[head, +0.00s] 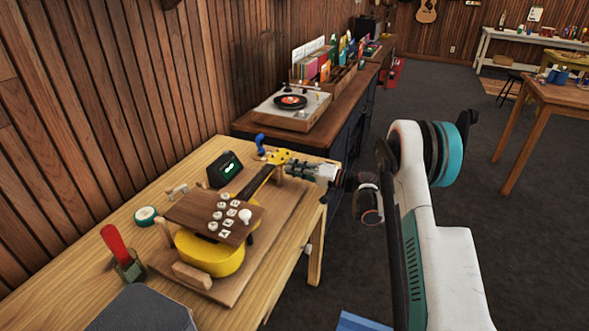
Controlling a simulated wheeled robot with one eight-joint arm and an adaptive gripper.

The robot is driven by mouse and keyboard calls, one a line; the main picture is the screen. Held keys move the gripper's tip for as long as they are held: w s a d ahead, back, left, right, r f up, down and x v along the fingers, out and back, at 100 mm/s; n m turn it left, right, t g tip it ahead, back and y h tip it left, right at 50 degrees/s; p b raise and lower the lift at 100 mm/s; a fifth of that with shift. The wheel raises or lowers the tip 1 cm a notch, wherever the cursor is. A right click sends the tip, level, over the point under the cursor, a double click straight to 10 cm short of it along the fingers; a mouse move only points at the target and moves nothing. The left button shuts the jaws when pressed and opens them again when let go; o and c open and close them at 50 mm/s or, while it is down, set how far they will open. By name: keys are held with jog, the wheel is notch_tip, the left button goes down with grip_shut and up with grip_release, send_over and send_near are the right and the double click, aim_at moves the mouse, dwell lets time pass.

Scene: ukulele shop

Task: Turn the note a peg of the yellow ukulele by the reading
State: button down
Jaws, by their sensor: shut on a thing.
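The yellow ukulele (209,256) lies on a wooden board on the workbench, with its neck pointing away to the back right. Its yellow headstock (278,157) is at the far end of the neck. My gripper (291,169) reaches in from the right and is shut at the right side of the headstock, on a tuning peg. The fingers hide the peg, and I cannot tell which note it belongs to. A black tuner (225,169) with a small green reading stands left of the neck; the reading is too small to make out.
A brown panel with several white lettered knobs (222,215) covers part of the ukulele body. A blue item (261,143) stands by the headstock. A red-handled tool (118,246) and a teal-and-white roll (146,214) are on the left. A record player (290,106) stands on the cabinet behind.

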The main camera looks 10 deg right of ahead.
jog(key=shift+n, duration=1.1)
jog(key=c, duration=1.7)
grip_release()
jog(key=v, duration=1.2)
jog(key=shift+c, duration=0.4)
